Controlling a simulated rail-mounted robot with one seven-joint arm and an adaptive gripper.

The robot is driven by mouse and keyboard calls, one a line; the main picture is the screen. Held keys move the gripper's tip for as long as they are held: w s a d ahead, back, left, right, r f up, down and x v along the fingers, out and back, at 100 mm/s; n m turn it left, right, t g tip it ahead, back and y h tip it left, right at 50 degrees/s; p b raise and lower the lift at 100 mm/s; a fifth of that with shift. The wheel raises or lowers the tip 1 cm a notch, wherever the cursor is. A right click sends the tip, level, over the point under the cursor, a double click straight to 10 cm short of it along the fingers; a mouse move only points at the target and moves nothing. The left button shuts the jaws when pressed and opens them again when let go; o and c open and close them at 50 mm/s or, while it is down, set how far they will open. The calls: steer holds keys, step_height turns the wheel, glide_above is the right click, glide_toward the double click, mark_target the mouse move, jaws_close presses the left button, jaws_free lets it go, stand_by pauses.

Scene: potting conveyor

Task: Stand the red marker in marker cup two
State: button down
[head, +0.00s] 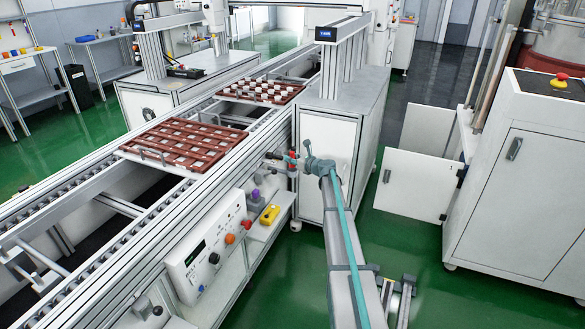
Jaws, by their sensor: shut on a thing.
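My gripper (276,158) is at the end of my arm, reaching left beside the conveyor's right edge. It is small in the head view. It is shut on a thin red object, which looks like the red marker (292,157). Red shows above and below the grey fingers, so the marker looks roughly upright, held in the air above the level of the small side shelf. Marker cup two cannot be made out for sure. A small purple item (256,195) stands on the shelf below and left of my gripper.
A yellow box with dark buttons (269,214) lies on the side shelf (257,238). A control panel (205,248) with coloured knobs is left of it. Red-brown trays (184,140) sit on the conveyor. A white cabinet (327,150) stands close behind my gripper.

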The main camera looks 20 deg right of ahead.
mark_target(293, 166)
steer(key=shift+w+d+f, duration=0.25)
steer(key=shift+w+f, duration=0.2)
steer(key=shift+f, duration=0.15)
steer(key=f, duration=0.2)
steer(key=w+f, duration=0.1)
steer(key=f, duration=0.1)
steer(key=shift+w+d+f, duration=0.1)
steer(key=shift+d, duration=0.2)
steer(key=shift+f, duration=0.2)
steer(key=shift+f, duration=0.1)
steer(key=c, duration=0.9)
jaws_free()
